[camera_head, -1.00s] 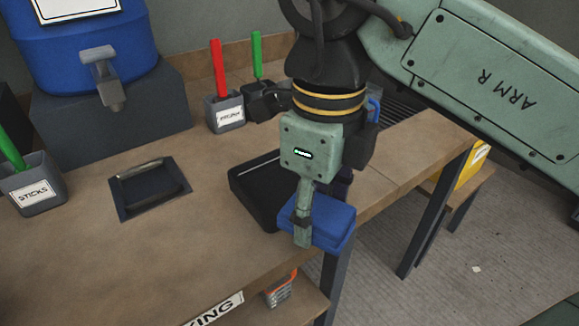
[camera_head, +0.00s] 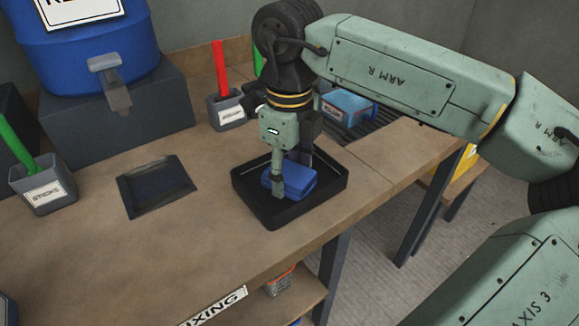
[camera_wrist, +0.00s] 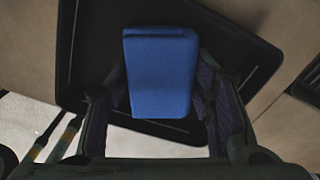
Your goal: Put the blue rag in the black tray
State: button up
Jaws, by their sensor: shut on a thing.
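The blue rag (camera_head: 296,180) is a folded blue block held between the fingers of my gripper (camera_head: 284,184). In the wrist view the rag (camera_wrist: 160,75) sits between both fingers of my gripper (camera_wrist: 162,100), which is shut on it. The black tray (camera_head: 318,204) lies on the workbench, and the rag is over its inside, within the rim as seen from the head. In the wrist view the tray (camera_wrist: 82,50) shows behind the rag. I cannot tell whether the rag touches the tray's floor.
A sticks cup (camera_head: 43,184) and a cup with a red stick (camera_head: 228,112) stand on the workbench (camera_head: 130,270). A blue drum (camera_head: 85,45) stands behind. A blue box (camera_head: 347,106) is behind the tray.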

aim_at(290, 171)
jog(key=shift+f, duration=0.1)
jog(key=shift+f+b, duration=0.15)
jog(key=shift+b, duration=0.15)
jog(key=o, duration=1.3)
notch_tip(290, 171, up, 13)
jog(key=shift+f, duration=0.2)
